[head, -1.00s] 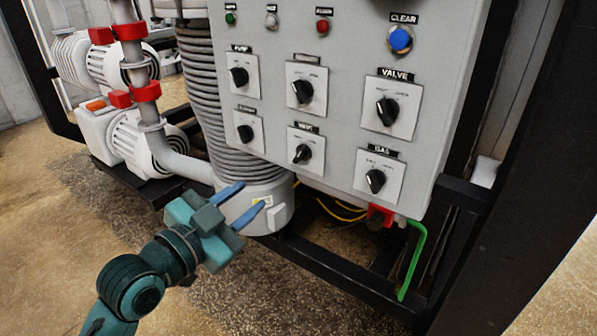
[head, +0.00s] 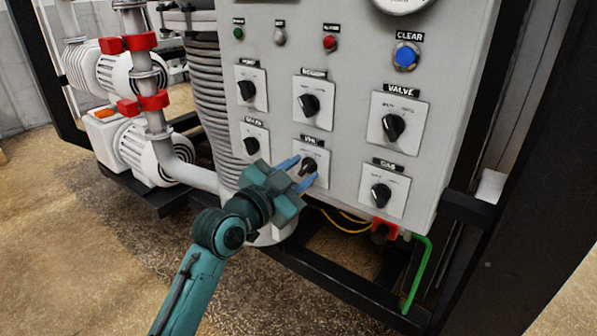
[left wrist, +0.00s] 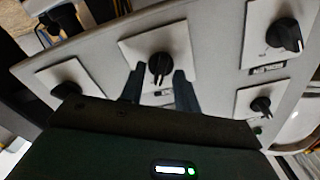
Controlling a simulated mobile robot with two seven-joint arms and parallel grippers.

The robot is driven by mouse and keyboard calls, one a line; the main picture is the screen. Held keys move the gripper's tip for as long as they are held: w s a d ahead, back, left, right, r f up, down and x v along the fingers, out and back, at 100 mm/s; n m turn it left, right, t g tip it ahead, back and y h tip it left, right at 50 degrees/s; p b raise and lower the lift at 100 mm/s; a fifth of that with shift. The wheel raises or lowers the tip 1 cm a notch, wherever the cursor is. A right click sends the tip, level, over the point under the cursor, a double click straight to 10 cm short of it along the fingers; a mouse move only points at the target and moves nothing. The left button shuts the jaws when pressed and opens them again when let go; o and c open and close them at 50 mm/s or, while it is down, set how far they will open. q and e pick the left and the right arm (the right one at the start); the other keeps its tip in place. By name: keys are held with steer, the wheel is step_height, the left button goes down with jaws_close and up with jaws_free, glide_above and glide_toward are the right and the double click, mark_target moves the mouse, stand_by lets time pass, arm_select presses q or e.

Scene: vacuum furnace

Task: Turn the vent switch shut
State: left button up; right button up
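The vent switch (head: 309,165) is a black knob on a white square plate, in the lower row of the grey panel (head: 345,150). My left gripper (head: 299,172) is open, with its two blue fingers pointing at this plate. In the left wrist view, the knob (left wrist: 160,66) shows ahead, between the two dark fingertips (left wrist: 159,82) and a little beyond them. A gap shows on both sides of the knob, and I see no contact. My right gripper is in neither view.
Similar knobs sit close by: the gas switch (head: 381,195) to the right, the valve switch (head: 393,127) above it, and another (head: 251,146) to the left. The blue clear button (head: 405,56) is higher up. A black frame rail (head: 345,283) runs below the panel.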

arm_select(q)
jaws_close()
stand_by(0.3)
